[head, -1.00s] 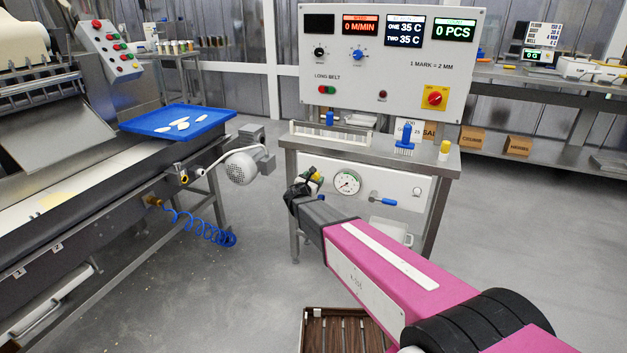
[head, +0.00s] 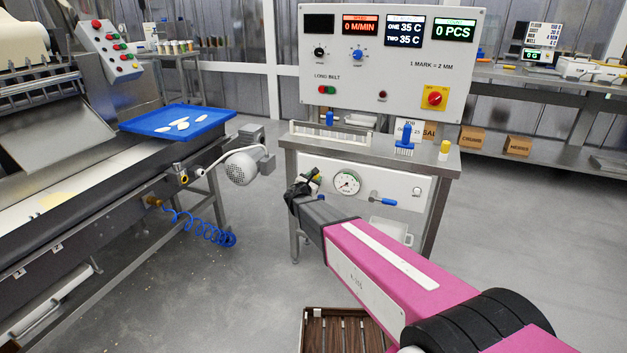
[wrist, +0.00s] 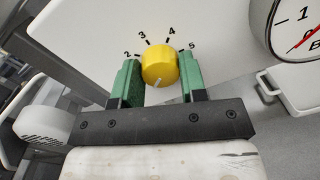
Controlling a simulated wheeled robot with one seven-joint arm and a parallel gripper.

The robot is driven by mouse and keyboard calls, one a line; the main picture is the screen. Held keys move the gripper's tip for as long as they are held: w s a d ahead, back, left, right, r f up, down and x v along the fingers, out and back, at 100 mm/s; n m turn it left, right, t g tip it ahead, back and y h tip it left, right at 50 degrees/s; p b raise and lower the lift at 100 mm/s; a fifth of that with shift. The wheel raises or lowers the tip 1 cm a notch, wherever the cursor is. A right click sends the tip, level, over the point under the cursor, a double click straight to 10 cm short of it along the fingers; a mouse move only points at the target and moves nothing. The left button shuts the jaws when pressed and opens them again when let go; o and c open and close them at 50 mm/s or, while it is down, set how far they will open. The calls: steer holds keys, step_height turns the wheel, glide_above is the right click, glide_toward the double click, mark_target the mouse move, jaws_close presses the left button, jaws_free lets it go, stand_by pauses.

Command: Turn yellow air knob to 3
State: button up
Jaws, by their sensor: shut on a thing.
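The yellow air knob (wrist: 159,64) sits on a white panel between the two green fingers of my gripper (wrist: 160,76) in the wrist view. The fingers are shut on it, one on each side. Numbers 2, 3, 4 and 5 with black ticks arc around its upper side. A white mark shows on the knob's lower edge, facing away from these numbers. Any further numbers are hidden behind my gripper. In the head view my gripper (head: 310,182) is at the left part of the panel, mostly covering the knob.
A round pressure gauge (head: 346,182) is just right of the knob; it also shows in the wrist view (wrist: 302,28). A blue-handled lever (head: 384,199) is farther right on the panel. A grey motor (head: 243,167) stands to the left. The control board (head: 392,75) rises above the bench.

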steer(key=m, duration=1.3)
steer(key=shift+d+y, duration=0.1)
steer(key=shift+y, duration=0.3)
steer(key=m, duration=0.6)
steer(key=shift+s+f+y, duration=0.1)
steer(key=shift+y, duration=0.2)
steer(key=m, duration=0.5)
steer(key=shift+m, duration=0.3)
steer(key=o, duration=0.9)
steer(key=shift+o, duration=0.2)
